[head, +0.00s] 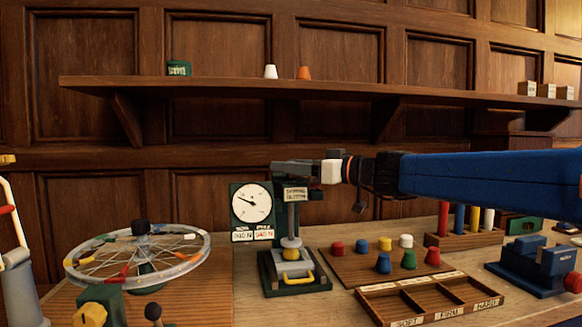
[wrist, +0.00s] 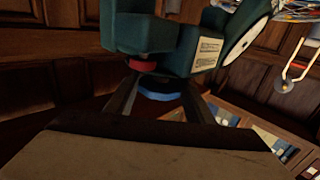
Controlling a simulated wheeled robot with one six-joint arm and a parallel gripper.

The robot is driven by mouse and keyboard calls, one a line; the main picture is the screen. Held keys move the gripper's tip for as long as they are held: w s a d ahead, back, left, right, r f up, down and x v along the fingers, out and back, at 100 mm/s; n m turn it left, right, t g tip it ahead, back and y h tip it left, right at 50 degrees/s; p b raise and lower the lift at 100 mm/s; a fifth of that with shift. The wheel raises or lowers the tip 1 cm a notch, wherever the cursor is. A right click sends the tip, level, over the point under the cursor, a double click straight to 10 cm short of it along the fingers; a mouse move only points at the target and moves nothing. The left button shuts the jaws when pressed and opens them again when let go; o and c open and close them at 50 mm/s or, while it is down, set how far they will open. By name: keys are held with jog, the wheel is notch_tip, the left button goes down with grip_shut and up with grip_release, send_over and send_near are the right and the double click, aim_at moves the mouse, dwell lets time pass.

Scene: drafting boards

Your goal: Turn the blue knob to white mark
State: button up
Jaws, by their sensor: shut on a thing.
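My gripper (head: 284,168) reaches in from the right at the top of the green tester with a round white dial (head: 251,203). In the wrist view its two fingers (wrist: 160,84) stand on either side of a blue round part, which I take as the blue knob (wrist: 160,96), and are shut on it. A red part (wrist: 142,66) sits just beyond, under the green body (wrist: 140,28). In the head view the blue knob is hidden at my gripper. I cannot make out the white mark. The black dial needle points to the upper left.
A spoked wheel (head: 138,258) stands left of the tester, with a yellow knob (head: 89,315) in front. Several coloured pegs stand on a board (head: 345,270) to the right, behind a divided tray (head: 420,312). A shelf (head: 350,88) runs above.

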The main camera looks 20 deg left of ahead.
jog(key=shift+g, duration=0.3)
jog(key=n+g, duration=0.2)
jog(key=shift+w+g, duration=0.15)
jog(key=shift+g, duration=0.25)
jog(key=n+g, duration=0.2)
jog(key=g, duration=0.1)
jog(key=n+g, duration=0.2)
jog(key=g, duration=0.2)
jog(key=shift+f+n+h, duration=0.1)
jog(key=shift+n+h, duration=0.3)
jog(key=n+g+h, duration=0.2)
jog(key=g, duration=0.1)
jog(key=n+g+h, duration=0.2)
jog(key=n+g, duration=0.1)
jog(key=g, duration=0.1)
jog(key=shift+h, duration=0.4)
jog(key=shift+n, duration=0.4)
jog(key=o, duration=1.1)
jog(key=shift+c, duration=0.2)
